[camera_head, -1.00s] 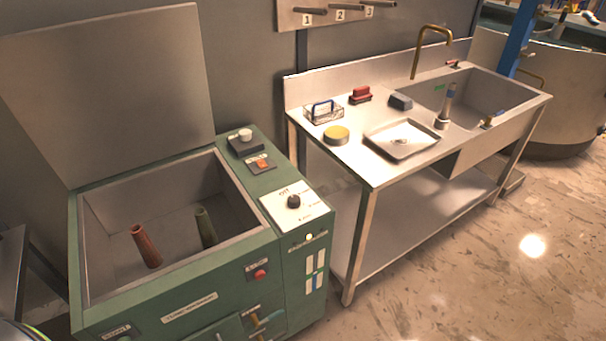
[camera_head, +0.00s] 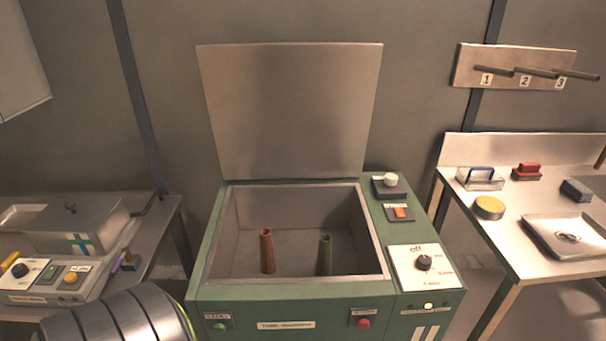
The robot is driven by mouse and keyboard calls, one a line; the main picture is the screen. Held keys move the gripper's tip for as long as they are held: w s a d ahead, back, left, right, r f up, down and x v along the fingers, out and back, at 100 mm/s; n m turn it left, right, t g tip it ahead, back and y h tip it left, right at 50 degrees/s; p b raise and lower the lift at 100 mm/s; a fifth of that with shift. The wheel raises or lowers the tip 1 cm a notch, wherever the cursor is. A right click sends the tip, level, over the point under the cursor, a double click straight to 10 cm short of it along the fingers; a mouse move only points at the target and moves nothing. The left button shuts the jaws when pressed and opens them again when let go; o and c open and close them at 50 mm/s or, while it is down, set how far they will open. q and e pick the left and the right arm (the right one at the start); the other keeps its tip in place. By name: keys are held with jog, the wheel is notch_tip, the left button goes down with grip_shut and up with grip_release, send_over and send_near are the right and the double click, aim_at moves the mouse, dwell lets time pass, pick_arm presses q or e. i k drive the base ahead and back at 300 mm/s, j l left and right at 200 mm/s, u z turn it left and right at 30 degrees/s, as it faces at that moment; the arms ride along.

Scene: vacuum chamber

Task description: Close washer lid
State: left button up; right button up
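The washer (camera_head: 290,305) is a green box in the middle of the head view, with an open basin on top. Its lid (camera_head: 290,110) is a flat grey metal panel standing upright at the back edge, fully raised. Inside the basin stand a red-brown tube (camera_head: 267,251) and a green tube (camera_head: 324,255). On the right of its top are a white dial panel (camera_head: 424,266), an orange switch (camera_head: 401,212) and a pale knob (camera_head: 390,181). A dark ribbed rounded part at the lower left looks like my own arm. Neither gripper shows.
A steel bench (camera_head: 510,255) stands to the right with a tray (camera_head: 567,237), a yellow round pad (camera_head: 489,207), a wire basket (camera_head: 480,178) and a red brush (camera_head: 527,171). A numbered peg rack (camera_head: 514,67) hangs above. A metal device (camera_head: 65,225) sits on a left table.

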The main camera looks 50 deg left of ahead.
aim_at(283, 110)
jog(key=u, duration=1.5)
